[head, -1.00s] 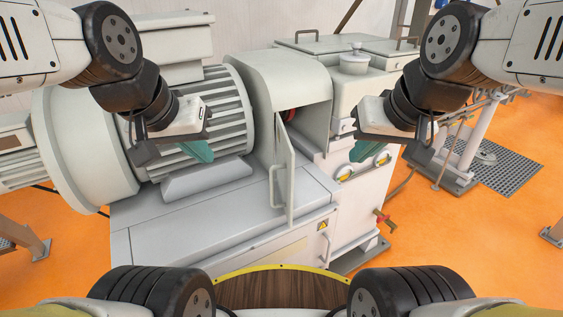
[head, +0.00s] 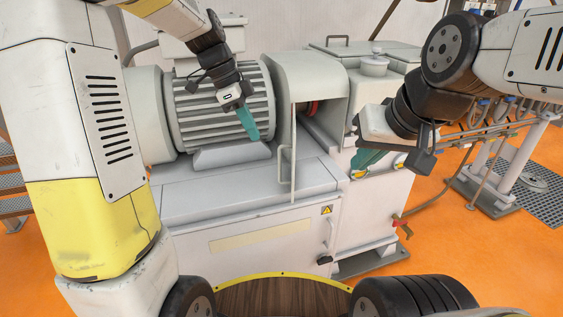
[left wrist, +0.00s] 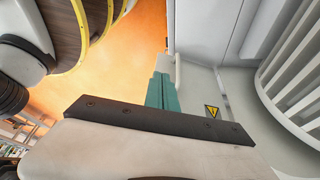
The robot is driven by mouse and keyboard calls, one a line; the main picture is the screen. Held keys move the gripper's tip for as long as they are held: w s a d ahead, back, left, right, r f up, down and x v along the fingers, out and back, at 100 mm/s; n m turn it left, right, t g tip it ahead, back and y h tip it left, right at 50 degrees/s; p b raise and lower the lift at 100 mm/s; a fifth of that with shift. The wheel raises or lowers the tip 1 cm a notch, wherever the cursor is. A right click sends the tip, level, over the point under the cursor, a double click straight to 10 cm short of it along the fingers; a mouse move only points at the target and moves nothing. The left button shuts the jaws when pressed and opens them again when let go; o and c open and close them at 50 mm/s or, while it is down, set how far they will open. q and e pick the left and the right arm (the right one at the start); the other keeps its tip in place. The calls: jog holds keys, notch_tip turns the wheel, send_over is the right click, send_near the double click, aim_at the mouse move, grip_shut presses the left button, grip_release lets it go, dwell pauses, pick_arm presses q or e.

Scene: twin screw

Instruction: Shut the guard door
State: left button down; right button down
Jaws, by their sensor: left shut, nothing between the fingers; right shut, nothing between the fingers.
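The guard door (head: 293,172) of the grey machine stands open, seen nearly edge-on, with a bar handle (head: 283,168) on its left side. Beside it the guard housing (head: 312,72) has a dark opening with a red part (head: 313,107) inside. My left gripper (head: 251,133) is shut and empty, its teal fingers pointing down to the left of the door and handle, apart from them in the picture. The left fingers also show in the left wrist view (left wrist: 161,92). My right gripper (head: 364,161) is shut and empty, right of the door, before the machine's right-hand part.
The ribbed motor (head: 205,112) lies behind my left gripper. The machine's flat grey top (head: 235,185) is clear below it. A warning label (head: 326,210) and a red valve (head: 402,228) are on the machine's front. Orange floor (head: 460,260) is open at right.

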pick_arm(q)
jog(key=d+f, duration=0.8)
jog(key=f, duration=0.2)
jog(key=shift+m, duration=0.4)
